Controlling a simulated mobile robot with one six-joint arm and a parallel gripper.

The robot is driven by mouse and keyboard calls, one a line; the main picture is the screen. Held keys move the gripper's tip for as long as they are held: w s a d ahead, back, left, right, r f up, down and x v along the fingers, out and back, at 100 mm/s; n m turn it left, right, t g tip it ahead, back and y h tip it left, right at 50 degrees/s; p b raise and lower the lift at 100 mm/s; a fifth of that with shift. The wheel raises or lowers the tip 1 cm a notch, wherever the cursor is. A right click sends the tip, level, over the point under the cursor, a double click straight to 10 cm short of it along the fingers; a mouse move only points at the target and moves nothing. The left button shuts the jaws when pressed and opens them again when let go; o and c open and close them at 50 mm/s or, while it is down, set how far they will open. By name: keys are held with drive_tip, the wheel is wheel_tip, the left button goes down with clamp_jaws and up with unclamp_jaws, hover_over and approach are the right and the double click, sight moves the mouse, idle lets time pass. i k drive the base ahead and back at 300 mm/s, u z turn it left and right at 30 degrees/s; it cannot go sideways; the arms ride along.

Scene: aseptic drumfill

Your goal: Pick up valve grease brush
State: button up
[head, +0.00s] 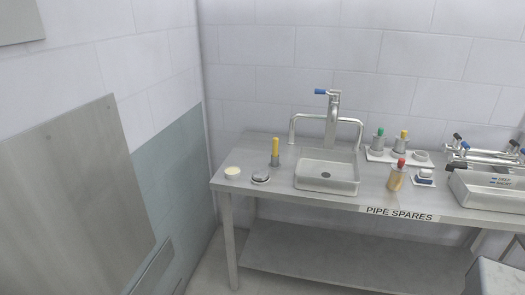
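A small upright item with a yellow top and dark base (275,153) stands on the left part of the steel table, behind a grey disc. It may be the valve grease brush, but bristles are too small to make out. I cannot tell for certain which thing is the brush. My gripper is not in view.
The steel table (330,200) is labelled "PIPE SPARES". A wall stands left.

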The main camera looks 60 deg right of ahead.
sight(275, 141)
drive_tip(key=u, duration=0.65)
drive_tip(key=k, duration=0.1)
drive_tip(key=z, duration=2.15)
drive_tip(key=k, duration=0.55)
drive_tip(key=z, duration=0.3)
drive_tip(key=i, duration=0.4)
drive_tip(key=z, duration=0.15)
